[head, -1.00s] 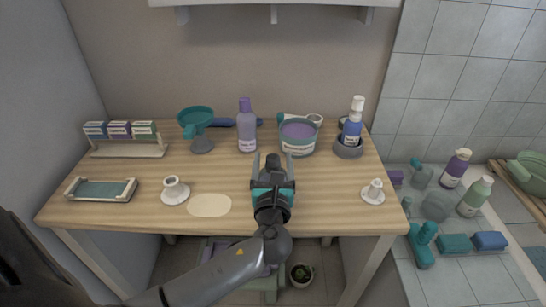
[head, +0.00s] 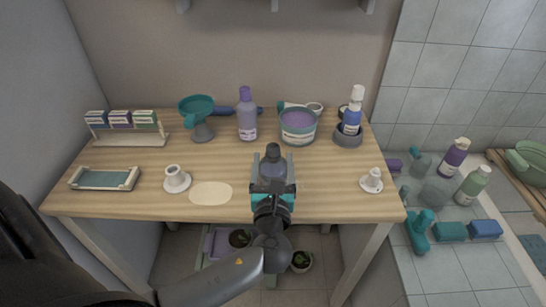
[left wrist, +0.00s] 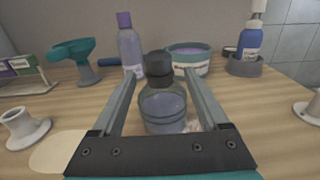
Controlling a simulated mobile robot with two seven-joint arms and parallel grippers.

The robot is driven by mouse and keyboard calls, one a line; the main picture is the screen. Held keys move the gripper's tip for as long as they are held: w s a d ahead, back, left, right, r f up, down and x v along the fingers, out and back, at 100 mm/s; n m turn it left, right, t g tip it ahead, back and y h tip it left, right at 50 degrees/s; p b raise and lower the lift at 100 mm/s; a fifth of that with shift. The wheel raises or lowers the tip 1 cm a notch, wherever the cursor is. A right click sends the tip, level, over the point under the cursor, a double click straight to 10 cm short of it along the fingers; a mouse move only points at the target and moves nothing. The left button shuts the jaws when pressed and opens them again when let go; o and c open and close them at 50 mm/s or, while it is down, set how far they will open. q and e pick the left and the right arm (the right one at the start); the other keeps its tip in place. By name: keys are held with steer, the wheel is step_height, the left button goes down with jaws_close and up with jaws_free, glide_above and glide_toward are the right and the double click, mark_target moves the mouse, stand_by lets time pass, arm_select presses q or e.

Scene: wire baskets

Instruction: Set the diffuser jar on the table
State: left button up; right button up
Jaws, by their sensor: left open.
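The diffuser jar, a squat bluish-grey see-through jar with a dark cap (head: 273,152), stands upright near the front middle of the wooden table (head: 330,185). It also shows in the left wrist view (left wrist: 163,108), between the two fingers. My left gripper (head: 273,160) is open around the jar, one finger on each side. In the left wrist view (left wrist: 160,75) there are gaps between the fingers and the jar. The jar's base is partly hidden by the gripper in the head view. My right gripper is not in view.
A cream round mat (head: 210,193) lies left of the gripper, beside a white stand (head: 175,179). Another white stand (head: 372,181) is at the right. Behind are a teal funnel (head: 196,108), a purple bottle (head: 247,115), a tub (head: 298,127) and a blue pump bottle (head: 351,115).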

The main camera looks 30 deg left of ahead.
arm_select(q)
steer(key=shift+p+v, duration=0.35)
steer(key=shift+v, duration=0.9)
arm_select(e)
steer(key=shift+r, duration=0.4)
arm_select(q)
steer(key=shift+s, duration=0.1)
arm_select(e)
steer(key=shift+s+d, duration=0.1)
